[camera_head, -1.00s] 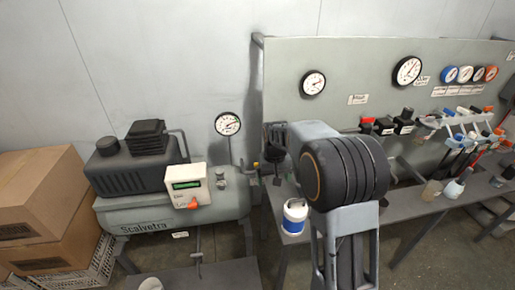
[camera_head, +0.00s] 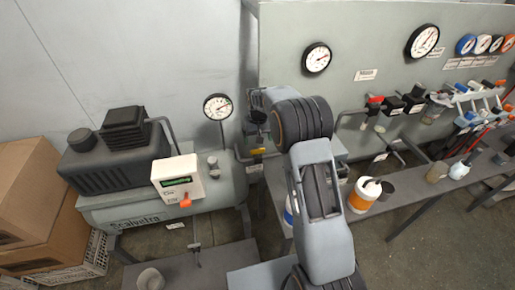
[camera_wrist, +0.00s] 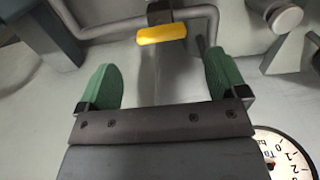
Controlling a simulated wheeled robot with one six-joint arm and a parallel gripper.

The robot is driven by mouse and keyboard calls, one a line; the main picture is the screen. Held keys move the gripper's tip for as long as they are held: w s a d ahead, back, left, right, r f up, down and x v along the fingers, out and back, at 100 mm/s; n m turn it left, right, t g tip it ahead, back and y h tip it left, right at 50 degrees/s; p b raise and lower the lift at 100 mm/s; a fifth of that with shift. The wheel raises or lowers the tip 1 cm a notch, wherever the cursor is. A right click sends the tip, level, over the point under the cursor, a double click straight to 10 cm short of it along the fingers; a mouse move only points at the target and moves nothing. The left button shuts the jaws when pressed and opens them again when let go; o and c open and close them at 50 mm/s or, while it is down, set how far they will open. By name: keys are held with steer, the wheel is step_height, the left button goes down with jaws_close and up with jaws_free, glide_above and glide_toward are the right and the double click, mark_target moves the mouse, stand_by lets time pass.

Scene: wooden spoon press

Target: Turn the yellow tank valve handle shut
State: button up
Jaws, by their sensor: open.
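The yellow tank valve handle (camera_wrist: 162,33) shows at the top middle of the wrist view, on a dark valve body joined to a grey pipe. In the head view the yellow handle (camera_head: 258,151) is a small patch just right of the tank, beside my arm. My gripper (camera_wrist: 163,75) is open, with two green finger pads. The handle lies beyond the fingertips, roughly centred between them, and nothing is held. In the head view my arm hides the gripper's fingers. The grey compressor tank (camera_head: 150,208) stands to the left.
A pressure gauge (camera_head: 217,107) stands above the tank; its dial (camera_wrist: 285,152) fills the wrist view's lower right corner. A white control box (camera_head: 178,180) with an orange knob is on the tank. Cardboard boxes (camera_head: 35,205) stand far left. A bench (camera_head: 405,185) holds tubs at right.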

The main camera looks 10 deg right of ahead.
mark_target(258, 149)
steer(key=shift+a+f+p, duration=0.1)
steer(key=shift+f+p, duration=0.2)
steer(key=shift+f, duration=2.9)
steer(key=shift+c, duration=0.4)
steer(key=c, duration=0.9)
steer(key=shift+o, duration=0.2)
